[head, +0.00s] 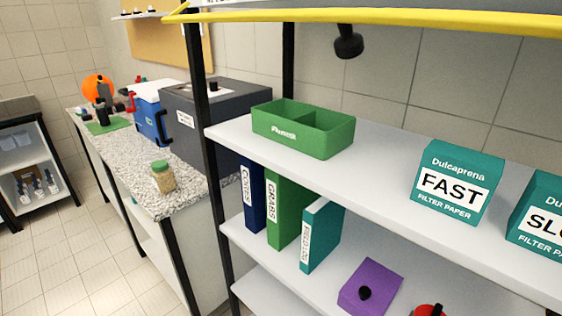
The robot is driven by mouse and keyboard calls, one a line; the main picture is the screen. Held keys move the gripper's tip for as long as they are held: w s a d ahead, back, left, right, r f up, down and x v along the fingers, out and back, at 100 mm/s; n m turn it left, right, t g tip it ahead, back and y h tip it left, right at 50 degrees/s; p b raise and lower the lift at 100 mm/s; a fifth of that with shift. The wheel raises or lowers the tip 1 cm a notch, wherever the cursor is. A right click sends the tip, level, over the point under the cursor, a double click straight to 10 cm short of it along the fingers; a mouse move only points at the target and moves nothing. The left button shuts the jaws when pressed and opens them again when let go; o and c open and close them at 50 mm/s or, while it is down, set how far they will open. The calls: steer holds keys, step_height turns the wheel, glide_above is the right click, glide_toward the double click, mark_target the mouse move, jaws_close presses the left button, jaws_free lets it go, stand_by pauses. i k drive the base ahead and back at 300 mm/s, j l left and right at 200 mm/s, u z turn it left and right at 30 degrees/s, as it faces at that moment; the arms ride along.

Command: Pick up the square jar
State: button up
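A small jar (163,178) with a green lid and pale tan contents stands upright near the front corner of the speckled counter (150,205), left of the shelf rack. It looks somewhat boxy, but it is too small to be sure that it is square. No other jar like it is clear in view. My gripper is not in view.
The shelf rack has a black post (203,100), a green divided bin (305,130), a FAST filter-paper box (458,183) and upright binders (287,212). A dark grey box (230,115) and a blue cooler (148,118) stand behind the jar. The tiled floor (80,265) at left is clear.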

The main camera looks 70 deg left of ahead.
mark_target(163, 178)
steer(key=u, duration=3.05)
steer(key=i+j+z, duration=0.15)
steer(key=i+j, duration=0.15)
steer(key=i+j+z, duration=0.15)
steer(key=j, duration=0.25)
steer(key=i+j+z, duration=0.1)
steer(key=i+j, duration=0.25)
steer(key=i+j+z, duration=0.15)
steer(key=j, duration=0.3)
steer(key=i, duration=0.05)
